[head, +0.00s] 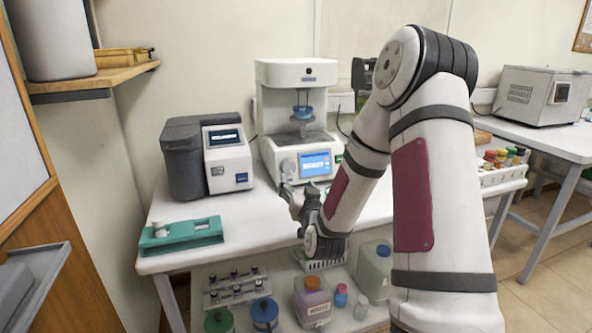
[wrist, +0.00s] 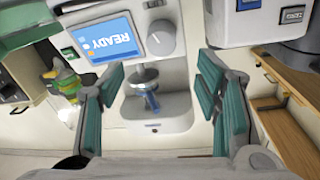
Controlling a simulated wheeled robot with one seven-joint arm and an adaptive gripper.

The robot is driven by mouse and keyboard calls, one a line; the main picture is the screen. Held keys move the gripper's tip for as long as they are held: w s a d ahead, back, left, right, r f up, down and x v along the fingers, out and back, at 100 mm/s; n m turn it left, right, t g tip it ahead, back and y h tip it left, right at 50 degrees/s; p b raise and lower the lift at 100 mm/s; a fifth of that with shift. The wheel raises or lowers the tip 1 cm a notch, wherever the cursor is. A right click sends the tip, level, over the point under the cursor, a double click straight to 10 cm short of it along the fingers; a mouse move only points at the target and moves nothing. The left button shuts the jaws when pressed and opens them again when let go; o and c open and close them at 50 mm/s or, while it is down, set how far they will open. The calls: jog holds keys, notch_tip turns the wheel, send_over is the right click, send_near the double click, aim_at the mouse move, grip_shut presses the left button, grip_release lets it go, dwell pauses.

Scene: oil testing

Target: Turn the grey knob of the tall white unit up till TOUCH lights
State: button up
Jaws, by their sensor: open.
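The tall white unit (head: 296,72) stands on the white bench, and its blue screen (head: 314,165) reads READY. Its grey knob (head: 288,168) is to the left of the screen, just above my gripper (head: 296,193). In the wrist view the unit appears upside down, with the round grey knob (wrist: 161,38) beside the READY screen (wrist: 106,37). My gripper (wrist: 160,78) is open and empty there, its green-padded fingers well apart. The knob lies between the finger directions but beyond the tips, and nothing touches it. A blue-based vessel (head: 303,112) sits inside the unit.
A grey-and-white instrument (head: 206,157) stands close left of the unit. A green tray (head: 180,236) lies at the bench's front left. A rack of coloured caps (head: 502,160) is on the right. Bottles (head: 312,302) stand on the shelf below. The bench front between tray and gripper is clear.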

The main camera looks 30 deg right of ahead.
aim_at(289, 169)
jog(key=x, duration=1)
jog(key=shift+w, duration=0.15)
jog(key=shift+a, duration=0.1)
